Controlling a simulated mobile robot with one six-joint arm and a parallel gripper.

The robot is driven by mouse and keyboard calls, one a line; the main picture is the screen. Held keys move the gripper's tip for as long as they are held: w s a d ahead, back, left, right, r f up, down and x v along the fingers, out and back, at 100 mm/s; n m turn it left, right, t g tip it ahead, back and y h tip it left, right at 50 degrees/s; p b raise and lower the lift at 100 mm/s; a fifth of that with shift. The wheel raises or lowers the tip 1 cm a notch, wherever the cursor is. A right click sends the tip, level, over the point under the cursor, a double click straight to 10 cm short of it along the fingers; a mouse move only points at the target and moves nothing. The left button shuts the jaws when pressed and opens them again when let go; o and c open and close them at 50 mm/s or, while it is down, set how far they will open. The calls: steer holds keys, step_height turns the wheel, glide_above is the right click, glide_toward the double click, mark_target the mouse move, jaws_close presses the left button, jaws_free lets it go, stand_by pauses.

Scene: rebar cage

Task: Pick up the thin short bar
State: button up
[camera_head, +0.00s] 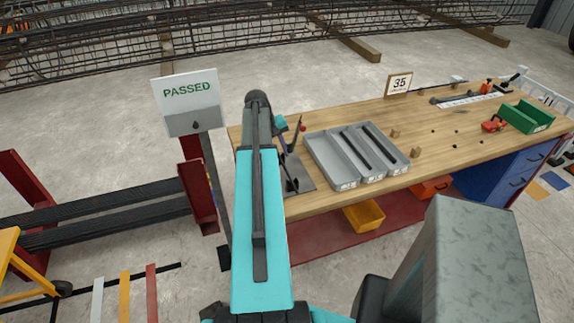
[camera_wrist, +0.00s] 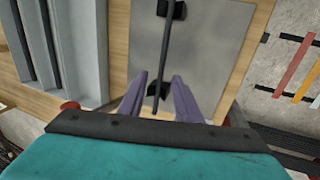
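A thin dark bar (camera_wrist: 165,48) rests across two black supports on a grey metal plate (camera_wrist: 212,50) in the wrist view. The plate also shows in the head view (camera_head: 301,178), beside the grey tray and partly hidden by my arm. My gripper (camera_wrist: 159,76) is open, with one purple finger on each side of the bar's near part. From this view I cannot tell how far the fingertips are above the plate or whether they touch the bar. In the head view my arm hides most of the gripper.
A grey compartment tray (camera_head: 322,160) holding dark bars stands right of the plate on the wooden workbench (camera_head: 440,130). Small wooden blocks, a "35" sign (camera_head: 399,84) and a green bin (camera_head: 527,117) lie farther right. A "PASSED" sign (camera_head: 188,90) stands left of the bench.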

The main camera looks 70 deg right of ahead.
mark_target(283, 164)
steer(key=shift+s+f+p, duration=0.15)
steer(key=shift+f+p, duration=0.25)
steer(key=shift+f, duration=0.25)
steer(key=shift+p+x, duration=0.35)
steer(key=shift+x, duration=0.85)
steer(key=shift+c, duration=0.4)
jaws_close()
